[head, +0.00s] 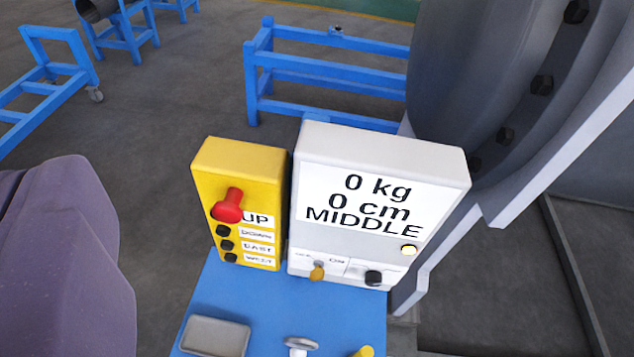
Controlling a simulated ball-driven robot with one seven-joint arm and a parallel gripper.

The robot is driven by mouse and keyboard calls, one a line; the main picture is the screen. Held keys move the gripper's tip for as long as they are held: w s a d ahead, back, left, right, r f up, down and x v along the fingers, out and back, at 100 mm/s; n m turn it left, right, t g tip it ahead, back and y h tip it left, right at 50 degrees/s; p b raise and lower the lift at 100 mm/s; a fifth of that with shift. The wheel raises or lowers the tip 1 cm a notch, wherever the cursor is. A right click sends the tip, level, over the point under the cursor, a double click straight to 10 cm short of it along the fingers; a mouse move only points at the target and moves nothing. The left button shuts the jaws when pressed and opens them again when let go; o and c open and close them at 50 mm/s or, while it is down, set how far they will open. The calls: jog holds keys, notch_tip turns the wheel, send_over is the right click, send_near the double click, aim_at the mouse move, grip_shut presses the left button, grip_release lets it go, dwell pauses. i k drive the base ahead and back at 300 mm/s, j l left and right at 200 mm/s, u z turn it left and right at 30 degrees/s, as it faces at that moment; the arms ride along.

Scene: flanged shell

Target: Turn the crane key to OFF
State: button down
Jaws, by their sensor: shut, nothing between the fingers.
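The crane key (317,273) is a small brass-coloured piece low on the front of the white display box (382,146). It sits beside a label that reads ON; the smaller lettering to its left is too faint to read. The key's exact angle is too small to tell. The box's screen reads 0 kg, 0 cm, MIDDLE. My gripper does not show in this view.
A yellow control box (237,157) with a red lever and several black buttons stands left of the white box. Both stand on a blue surface (265,312) with a grey tray (215,336). A large grey flanged shell (450,85) rises behind right. Blue frames (330,62) stand behind.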

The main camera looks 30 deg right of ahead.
aim_at(317, 273)
jog(key=k+l, duration=0.2)
jog(key=k, duration=0.25)
jog(key=k+l+z, duration=0.1)
jog(key=k, duration=0.35)
jog(key=k+l, duration=0.35)
jog(key=k, duration=0.15)
jog(key=i+j, duration=0.4)
jog(key=i+j+u, duration=0.1)
jog(key=i+j, duration=0.25)
jog(key=i, duration=0.2)
